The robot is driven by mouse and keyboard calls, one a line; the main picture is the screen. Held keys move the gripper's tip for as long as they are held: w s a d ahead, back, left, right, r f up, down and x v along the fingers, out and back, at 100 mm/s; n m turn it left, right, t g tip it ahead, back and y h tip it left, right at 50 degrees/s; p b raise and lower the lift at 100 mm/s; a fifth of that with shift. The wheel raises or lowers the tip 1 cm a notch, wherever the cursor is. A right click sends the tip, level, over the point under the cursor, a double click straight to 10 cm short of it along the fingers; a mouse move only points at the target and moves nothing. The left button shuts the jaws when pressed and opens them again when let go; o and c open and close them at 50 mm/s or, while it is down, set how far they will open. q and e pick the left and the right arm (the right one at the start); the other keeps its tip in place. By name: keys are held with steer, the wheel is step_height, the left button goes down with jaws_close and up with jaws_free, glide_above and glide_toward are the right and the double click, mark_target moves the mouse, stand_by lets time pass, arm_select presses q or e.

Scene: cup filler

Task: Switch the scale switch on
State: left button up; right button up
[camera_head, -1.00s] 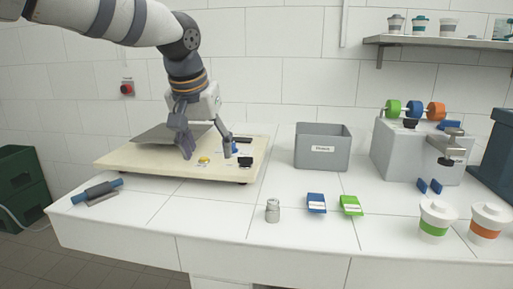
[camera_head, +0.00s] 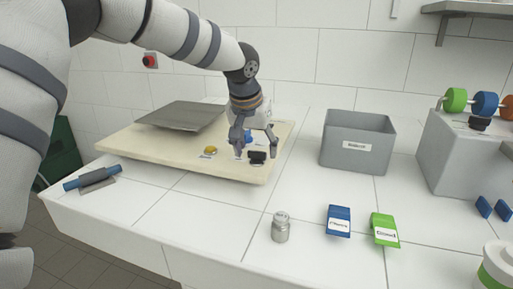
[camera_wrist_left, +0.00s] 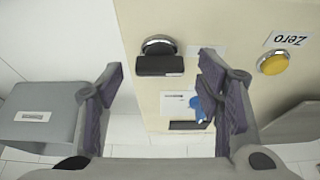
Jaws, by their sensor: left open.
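The cream scale board (camera_head: 130,141) lies on the counter, with a grey plate on its left part. A black switch (camera_head: 257,157) sits near its front right corner; in the left wrist view the black switch (camera_wrist_left: 160,64) has a round metal collar. My left gripper (camera_head: 256,149) is open and empty, pointing down over that corner. In the left wrist view the fingers (camera_wrist_left: 162,70) are spread to either side of the switch; whether they touch it I cannot tell. A yellow button (camera_head: 210,150) is left of the switch, labelled Zero in the wrist view. My right gripper is out of view.
A small blue part (camera_wrist_left: 199,108) is on the board close to the switch. A grey bin (camera_head: 357,142) stands to the right.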

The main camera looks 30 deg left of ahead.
arm_select(q)
steer(key=shift+w+f, duration=0.2)
steer(key=shift+f, duration=0.05)
steer(key=shift+c, duration=0.2)
steer(key=c, duration=1.1)
